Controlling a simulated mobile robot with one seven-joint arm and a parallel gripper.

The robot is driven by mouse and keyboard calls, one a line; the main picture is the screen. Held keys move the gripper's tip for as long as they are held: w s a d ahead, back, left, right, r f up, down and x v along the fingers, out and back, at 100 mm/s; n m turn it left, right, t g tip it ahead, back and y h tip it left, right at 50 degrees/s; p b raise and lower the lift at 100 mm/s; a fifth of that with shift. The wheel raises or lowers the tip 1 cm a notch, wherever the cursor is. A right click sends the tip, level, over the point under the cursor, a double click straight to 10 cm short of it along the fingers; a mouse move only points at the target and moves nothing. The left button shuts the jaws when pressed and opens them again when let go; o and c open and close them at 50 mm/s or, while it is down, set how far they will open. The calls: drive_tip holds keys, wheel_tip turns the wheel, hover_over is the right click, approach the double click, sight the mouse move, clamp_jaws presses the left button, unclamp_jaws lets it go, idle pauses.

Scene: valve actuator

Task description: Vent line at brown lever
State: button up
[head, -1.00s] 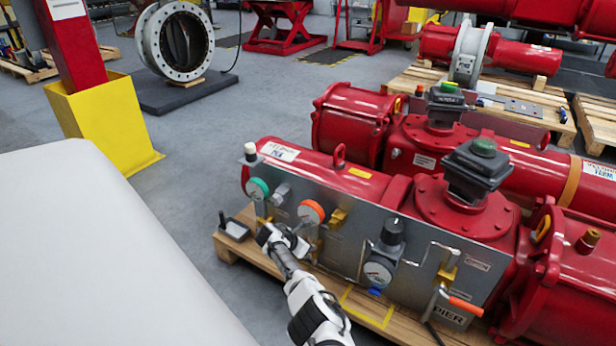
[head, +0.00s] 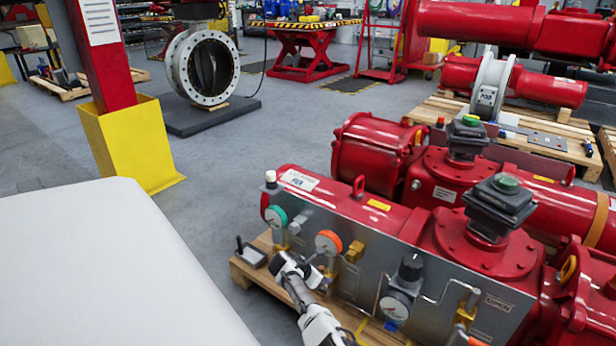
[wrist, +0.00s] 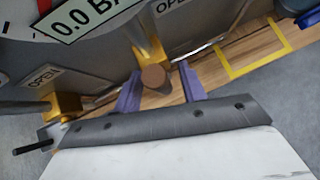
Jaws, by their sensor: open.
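The brown lever (wrist: 155,77) shows its round end in the wrist view, below a brass valve body (wrist: 150,48) on the grey panel (wrist: 105,62). My gripper (wrist: 160,80) is open, with one purple finger on each side of the brown end. I see gaps beside it and cannot tell if either finger touches. The brown lever is hidden there behind my gripper.
A second brass valve (wrist: 62,104) marked OPEN sits close on the left in the wrist view. The wooden pallet (head: 243,274) lies underneath.

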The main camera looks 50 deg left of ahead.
drive_tip(key=p+v, duration=0.4)
drive_tip(key=v, duration=0.8)
drive_tip(key=shift+r, duration=0.1)
